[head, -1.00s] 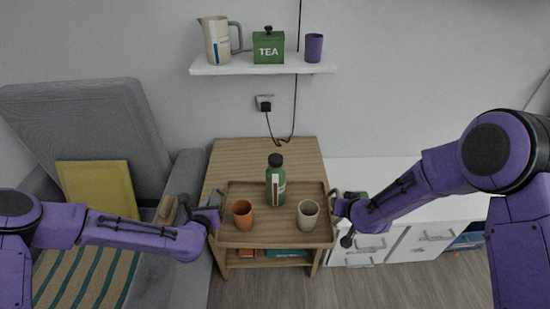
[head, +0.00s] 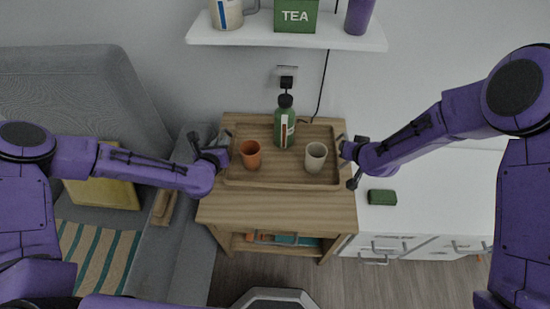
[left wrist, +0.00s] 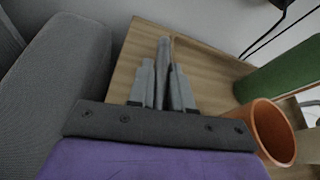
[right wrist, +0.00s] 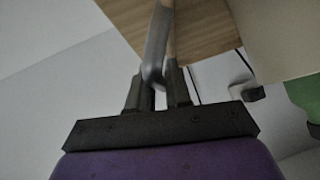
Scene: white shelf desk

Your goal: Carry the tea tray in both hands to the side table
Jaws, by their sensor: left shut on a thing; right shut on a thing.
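The wooden tea tray (head: 275,181) is over the top of the wooden side table (head: 310,207); I cannot tell whether it touches. It bears an orange cup (head: 250,154), a beige cup (head: 316,157) and a green bottle (head: 284,123), all upright. My left gripper (head: 218,152) is shut on the tray's left handle; its fingers (left wrist: 162,85) also show in the left wrist view, with the orange cup (left wrist: 270,130) beside them. My right gripper (head: 347,152) is shut on the right handle, a metal bar (right wrist: 157,50) in the right wrist view.
A grey armchair (head: 85,85) with a yellow cushion (head: 105,192) stands left of the table. A white cabinet (head: 425,205) with a green box (head: 382,197) on it stands right. A wall shelf (head: 285,38) with a tea tin (head: 295,16) hangs above. The tabletop's front strip is bare.

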